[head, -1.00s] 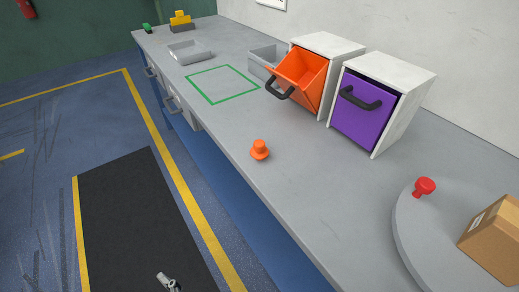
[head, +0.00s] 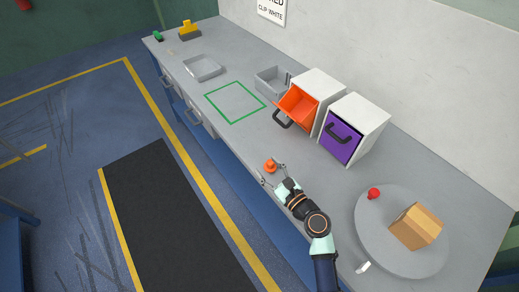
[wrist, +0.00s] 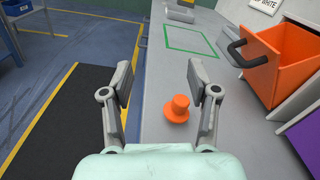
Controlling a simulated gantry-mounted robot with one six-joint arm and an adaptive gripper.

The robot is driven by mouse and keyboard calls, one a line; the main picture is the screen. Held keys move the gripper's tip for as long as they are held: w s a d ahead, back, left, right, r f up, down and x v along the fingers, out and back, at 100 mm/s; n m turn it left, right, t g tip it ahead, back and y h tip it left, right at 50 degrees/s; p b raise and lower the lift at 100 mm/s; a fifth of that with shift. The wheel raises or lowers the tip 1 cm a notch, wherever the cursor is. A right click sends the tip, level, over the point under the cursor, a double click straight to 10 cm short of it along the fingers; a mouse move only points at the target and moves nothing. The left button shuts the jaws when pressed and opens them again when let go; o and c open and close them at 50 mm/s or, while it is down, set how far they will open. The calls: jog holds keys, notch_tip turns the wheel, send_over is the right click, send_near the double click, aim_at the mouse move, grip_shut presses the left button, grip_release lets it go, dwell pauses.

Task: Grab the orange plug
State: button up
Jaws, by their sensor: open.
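The orange plug (head: 270,166) stands on the grey bench near its front edge. It has a wide brim and a narrower top. My gripper (head: 272,173) is open close beside it. In the wrist view the plug (wrist: 178,108) shows between the spread fingers of my gripper (wrist: 160,80), nearer the right finger. The plug is not held, and I cannot tell whether a finger touches it.
An open orange bin (head: 298,104) and a closed purple bin (head: 340,145) stand at the back. A round grey turntable (head: 375,235) at the right bears a red plug (head: 374,193) and a cardboard box (head: 416,226). A green square outline (head: 235,102) marks clear bench.

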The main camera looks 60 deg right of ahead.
jog(key=s+d+m+g+h, duration=0.1)
jog(key=s+d+m+h, duration=0.1)
jog(key=s+d+m, duration=0.15)
jog(key=b, duration=0.5)
send_near(273, 165)
jog(key=shift+m, duration=0.45)
jog(key=x, duration=0.4)
jog(key=shift+w+a+f, duration=0.1)
jog(key=shift+f, duration=0.3)
jog(key=shift+w+d+r, duration=0.3)
jog(key=shift+w+d, duration=0.1)
jog(key=shift+w, duration=0.25)
jog(key=shift+w+d, duration=0.15)
jog(key=shift+w, duration=0.15)
jog(key=b+x, duration=0.1)
jog(key=x, duration=0.4)
jog(key=shift+w+d, duration=0.1)
jog(key=c, duration=1.1)
jog(key=shift+o, duration=0.2)
jog(key=shift+r, duration=0.15)
